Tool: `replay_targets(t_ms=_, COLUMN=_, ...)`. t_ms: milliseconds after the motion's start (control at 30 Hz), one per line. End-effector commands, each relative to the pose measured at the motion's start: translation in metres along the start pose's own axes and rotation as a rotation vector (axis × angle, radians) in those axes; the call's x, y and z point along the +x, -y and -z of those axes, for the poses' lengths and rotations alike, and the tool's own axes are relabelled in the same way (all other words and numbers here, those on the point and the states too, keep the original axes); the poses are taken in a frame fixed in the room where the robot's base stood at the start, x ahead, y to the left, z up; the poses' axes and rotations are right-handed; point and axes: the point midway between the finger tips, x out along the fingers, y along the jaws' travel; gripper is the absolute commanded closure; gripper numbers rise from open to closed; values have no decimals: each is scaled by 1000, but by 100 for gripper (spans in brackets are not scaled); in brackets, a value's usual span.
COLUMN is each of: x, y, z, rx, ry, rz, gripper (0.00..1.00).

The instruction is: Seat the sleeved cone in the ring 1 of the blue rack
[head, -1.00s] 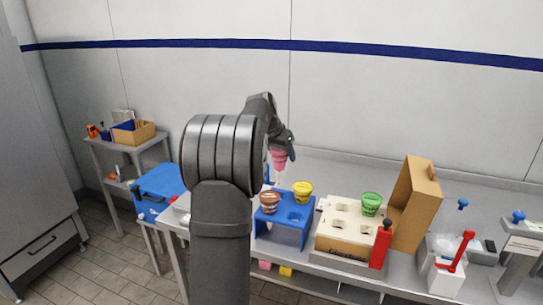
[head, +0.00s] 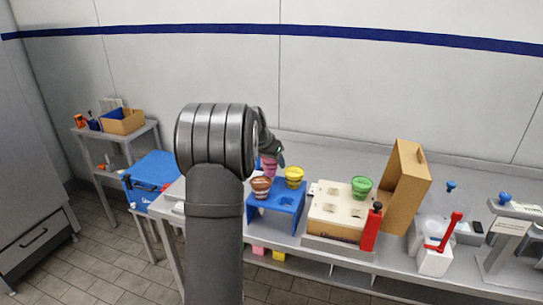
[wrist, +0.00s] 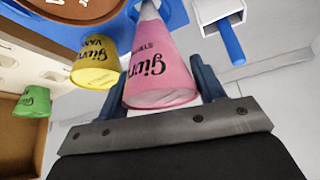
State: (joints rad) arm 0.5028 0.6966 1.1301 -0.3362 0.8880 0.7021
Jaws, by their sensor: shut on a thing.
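My gripper (head: 270,153) is shut on the pink sleeved cone (head: 269,166); in the wrist view the pink cone (wrist: 160,70) sits between its two blue fingers. In the head view the pink cone is low over the rack's back left, between those cones, partly hidden by my arm. Its tip is hidden, so I cannot tell whether it is in a ring.
A cream holder box (head: 325,212) with a green cone (head: 361,188) stands right of the rack. An open cardboard box (head: 405,195) and a red-handled tool (head: 450,232) are farther right. A blue cooler (head: 150,180) is at the left. The bench behind the rack looks clear.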

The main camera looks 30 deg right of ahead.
Motion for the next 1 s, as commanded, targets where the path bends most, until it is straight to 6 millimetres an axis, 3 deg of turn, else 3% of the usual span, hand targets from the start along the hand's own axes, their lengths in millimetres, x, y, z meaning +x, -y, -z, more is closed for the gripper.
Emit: replay_targets(t_ms=1000, x=12, y=0, z=-8, rx=-1, ry=0, rz=0, gripper=62)
